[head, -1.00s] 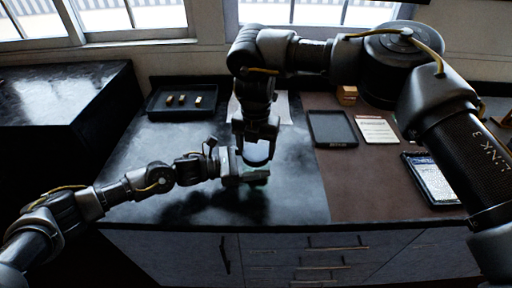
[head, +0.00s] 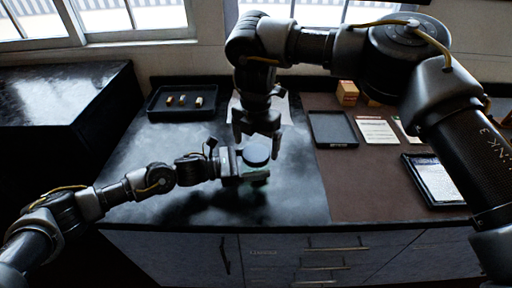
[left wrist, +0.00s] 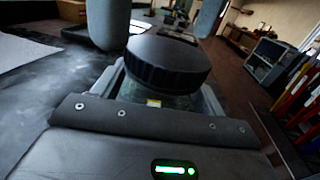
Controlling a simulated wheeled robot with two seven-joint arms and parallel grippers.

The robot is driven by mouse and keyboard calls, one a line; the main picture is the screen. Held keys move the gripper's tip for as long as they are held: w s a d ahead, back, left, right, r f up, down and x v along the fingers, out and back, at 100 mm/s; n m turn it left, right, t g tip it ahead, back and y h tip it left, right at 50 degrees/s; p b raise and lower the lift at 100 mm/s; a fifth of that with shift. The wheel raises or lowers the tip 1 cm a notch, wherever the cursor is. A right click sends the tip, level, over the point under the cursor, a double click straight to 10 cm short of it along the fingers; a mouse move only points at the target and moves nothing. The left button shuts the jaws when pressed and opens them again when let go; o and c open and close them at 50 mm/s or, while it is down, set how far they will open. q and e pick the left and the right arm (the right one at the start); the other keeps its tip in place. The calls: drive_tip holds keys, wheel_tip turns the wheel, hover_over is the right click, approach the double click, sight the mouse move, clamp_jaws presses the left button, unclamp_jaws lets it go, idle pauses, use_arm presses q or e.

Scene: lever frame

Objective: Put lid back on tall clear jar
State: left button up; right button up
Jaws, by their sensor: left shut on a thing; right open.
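The black round ribbed lid (head: 256,157) rests on top of the clear jar. The lid (left wrist: 168,66) also shows in the left wrist view, covering the jar mouth; I cannot tell whether it sits fully flush. The clear, greenish jar (left wrist: 160,101) is mostly hidden behind the lid and my left gripper. My left gripper (head: 248,177) is shut around the jar from the left. My right gripper (head: 257,146) is open just above the lid, one finger on each side, pointing down and apart from it.
A black tray (head: 152,117) with several small pieces stands at the back left. An empty dark tray (head: 333,144), cards (head: 376,130), a small wooden block (head: 347,92) and a framed sheet (head: 436,181) lie on the brown right side. The dark counter in front of the jar is clear.

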wheel_tip(320, 180, up, 10)
idle(0.3)
drive_tip(key=shift+f, duration=0.15)
use_arm(q)
drive_tip(key=o, duration=2)
drive_tip(key=shift+c, duration=0.2)
drive_tip(key=shift+a, duration=0.1)
drive_tip(key=shift+a+f, duration=0.1)
drive_tip(key=shift+a, duration=0.2)
drive_tip(key=a+b, duration=0.1)
drive_tip(key=a, duration=0.1)
drive_tip(key=s+a+b, duration=0.1)
drive_tip(key=a, duration=0.2)
drive_tip(key=a+b, duration=0.1)
drive_tip(key=a, duration=0.2)
drive_tip(key=shift+s+a+b, duration=0.25)
drive_tip(key=shift+s+b, duration=0.05)
drive_tip(key=shift+b, duration=0.05)
use_arm(e)
wheel_tip(320, 180, down, 4)
drive_tip(key=shift+r, duration=0.15)
use_arm(q)
drive_tip(key=shift+s+a, duration=0.15)
drive_tip(key=shift+a, duration=0.55)
